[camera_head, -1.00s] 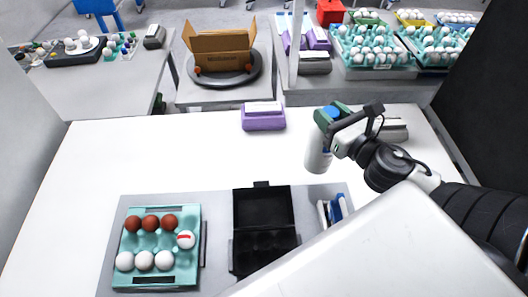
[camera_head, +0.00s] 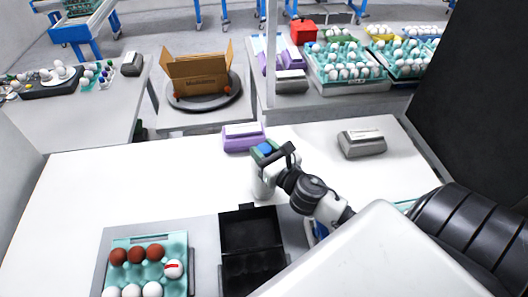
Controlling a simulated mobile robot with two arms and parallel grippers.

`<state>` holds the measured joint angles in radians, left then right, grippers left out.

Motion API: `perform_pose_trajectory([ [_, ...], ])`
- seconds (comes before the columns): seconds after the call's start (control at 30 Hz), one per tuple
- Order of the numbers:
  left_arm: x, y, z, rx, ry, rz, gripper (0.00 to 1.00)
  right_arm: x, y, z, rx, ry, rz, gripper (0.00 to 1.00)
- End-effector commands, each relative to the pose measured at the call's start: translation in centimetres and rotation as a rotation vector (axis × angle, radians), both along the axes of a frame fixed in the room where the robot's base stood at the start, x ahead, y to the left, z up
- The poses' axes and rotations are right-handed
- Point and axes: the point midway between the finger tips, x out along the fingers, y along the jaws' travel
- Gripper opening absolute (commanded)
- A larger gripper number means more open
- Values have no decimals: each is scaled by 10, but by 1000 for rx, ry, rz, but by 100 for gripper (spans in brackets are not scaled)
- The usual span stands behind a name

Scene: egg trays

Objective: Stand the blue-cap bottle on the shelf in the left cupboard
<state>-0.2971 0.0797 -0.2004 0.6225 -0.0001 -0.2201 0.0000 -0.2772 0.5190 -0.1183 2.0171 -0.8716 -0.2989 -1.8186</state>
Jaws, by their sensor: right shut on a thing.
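The blue-cap bottle (camera_head: 262,186) has a white body and a blue cap. It is upright in my right gripper (camera_head: 270,153), which is shut on it near the top, above or at the white table just behind the black open box. I cannot tell whether the bottle's base touches the table. My left gripper is not in view. No left cupboard or shelf can be made out in this view.
The white table (camera_head: 120,180) holds an egg tray (camera_head: 184,241), a black open box (camera_head: 251,230), a purple box (camera_head: 241,146) and a grey box (camera_head: 362,150). A cardboard box (camera_head: 200,80) stands behind. The table's left part is clear.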

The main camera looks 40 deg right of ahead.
Motion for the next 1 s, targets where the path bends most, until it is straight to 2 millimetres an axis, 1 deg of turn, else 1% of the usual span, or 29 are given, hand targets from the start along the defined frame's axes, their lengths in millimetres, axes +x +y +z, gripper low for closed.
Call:
perform_pose_trajectory([
  [0.07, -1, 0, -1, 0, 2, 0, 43, 0, 0, -4, -1, -3, -1, 0],
  [0.3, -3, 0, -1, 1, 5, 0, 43, 0, 0, -3, -2, -3, 1, 0],
  [0.4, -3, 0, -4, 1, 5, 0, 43, 0, 0, -7, -2, -3, 1, 0],
  [0.43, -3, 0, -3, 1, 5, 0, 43, 0, 0, -7, -1, 0, 0, 39],
  [0.57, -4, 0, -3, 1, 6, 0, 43, 0, 0, -7, -1, 0, 0, 59],
  [0.6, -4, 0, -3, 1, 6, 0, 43, 0, 0, -7, -1, 0, 0, 62],
  [0.8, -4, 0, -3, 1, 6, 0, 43, 0, 0, -7, -1, 0, 0, 62],
  [0.9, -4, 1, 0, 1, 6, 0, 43, 0, 0, -3, -1, 0, 0, 62],
  [1.0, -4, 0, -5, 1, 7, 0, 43, -9, -1, -7, -1, 2, 0, 62],
])
